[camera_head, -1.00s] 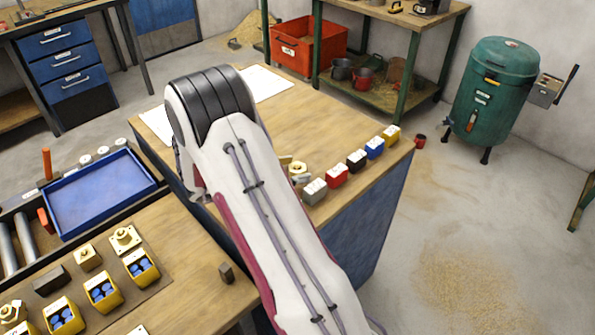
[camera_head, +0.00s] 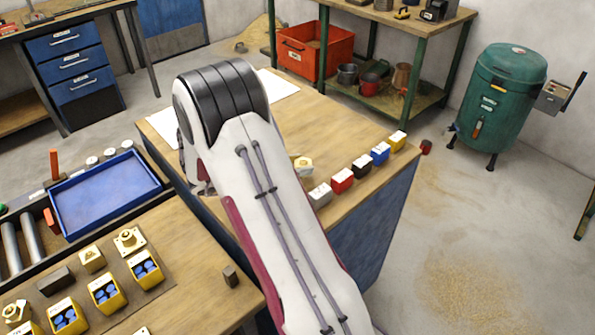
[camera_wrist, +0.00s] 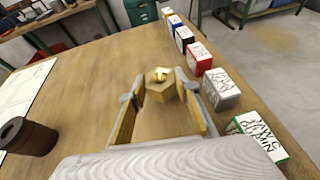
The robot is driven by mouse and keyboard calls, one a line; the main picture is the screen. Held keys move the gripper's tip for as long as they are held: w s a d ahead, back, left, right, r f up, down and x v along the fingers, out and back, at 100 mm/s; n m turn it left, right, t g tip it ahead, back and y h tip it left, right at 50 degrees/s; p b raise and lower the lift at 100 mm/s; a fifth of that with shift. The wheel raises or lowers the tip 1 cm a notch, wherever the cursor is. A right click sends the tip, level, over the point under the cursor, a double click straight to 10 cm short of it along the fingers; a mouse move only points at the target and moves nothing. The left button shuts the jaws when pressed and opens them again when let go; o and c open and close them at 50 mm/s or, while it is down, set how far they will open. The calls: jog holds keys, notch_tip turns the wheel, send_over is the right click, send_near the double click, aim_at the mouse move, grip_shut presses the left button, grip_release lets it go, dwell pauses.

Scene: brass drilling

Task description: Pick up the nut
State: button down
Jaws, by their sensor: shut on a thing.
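A brass hexagonal nut (camera_wrist: 160,86) sits between the fingertips of my gripper (camera_wrist: 159,82) in the wrist view. The fingers are shut on it, one on each side. The nut also shows in the head view (camera_head: 303,167), just right of my arm. I cannot tell clearly how far the nut is above the wooden bench top (camera_head: 335,128).
A row of small coloured boxes (camera_head: 361,165) stands along the bench's right edge. A blue tray (camera_head: 105,195) is on the left. The bench middle is clear.

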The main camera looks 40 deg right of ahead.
aim_at(297, 165)
jog(key=shift+r, duration=3.4)
